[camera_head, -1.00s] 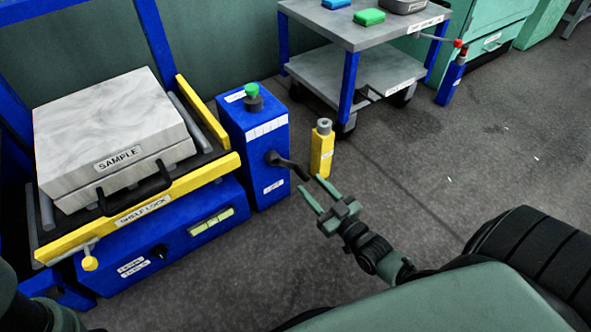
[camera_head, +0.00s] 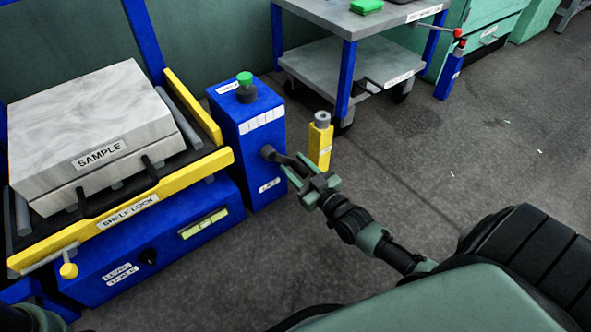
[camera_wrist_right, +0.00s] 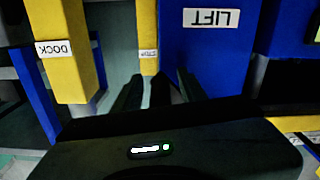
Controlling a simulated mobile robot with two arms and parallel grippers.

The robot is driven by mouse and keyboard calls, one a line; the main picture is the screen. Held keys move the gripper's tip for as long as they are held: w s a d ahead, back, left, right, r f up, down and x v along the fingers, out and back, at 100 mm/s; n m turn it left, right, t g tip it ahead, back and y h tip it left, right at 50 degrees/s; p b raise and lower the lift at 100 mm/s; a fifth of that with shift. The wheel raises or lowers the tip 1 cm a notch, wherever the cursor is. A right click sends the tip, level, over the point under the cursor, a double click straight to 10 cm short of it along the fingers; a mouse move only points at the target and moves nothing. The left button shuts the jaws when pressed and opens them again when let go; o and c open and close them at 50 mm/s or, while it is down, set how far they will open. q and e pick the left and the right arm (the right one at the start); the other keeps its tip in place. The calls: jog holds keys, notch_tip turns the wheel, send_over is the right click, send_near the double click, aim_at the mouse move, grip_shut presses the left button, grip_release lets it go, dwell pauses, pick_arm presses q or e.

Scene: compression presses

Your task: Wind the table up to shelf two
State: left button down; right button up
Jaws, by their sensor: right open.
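The press table carries a marble-patterned box labelled SAMPLE (camera_head: 88,125). A yellow bar labelled SHELF LOCK (camera_head: 185,178) runs along its front. Below it is a blue base with a small display (camera_head: 204,223) and a black knob (camera_head: 148,257). To its right stands a blue box (camera_head: 262,180) with a green button on top and a dark crank handle (camera_head: 270,153) on its side. My right gripper (camera_head: 295,168) is open at the crank's outer end, its fingers around or beside the grip; contact is unclear. In the right wrist view, a dark piece (camera_wrist_right: 160,90) shows between the fingers, before the LIFT label (camera_wrist_right: 211,18). My left gripper is out of view.
A yellow post (camera_head: 320,143) stands just behind my right gripper. A grey cart (camera_head: 375,20) with blue legs is at the back. A blue post with a red top (camera_head: 449,75) stands right of it. The floor at right is open.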

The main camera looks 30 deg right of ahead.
grip_shut()
jog(key=shift+w+d+r, duration=0.1)
jog(key=shift+d, duration=0.1)
dwell(1.3)
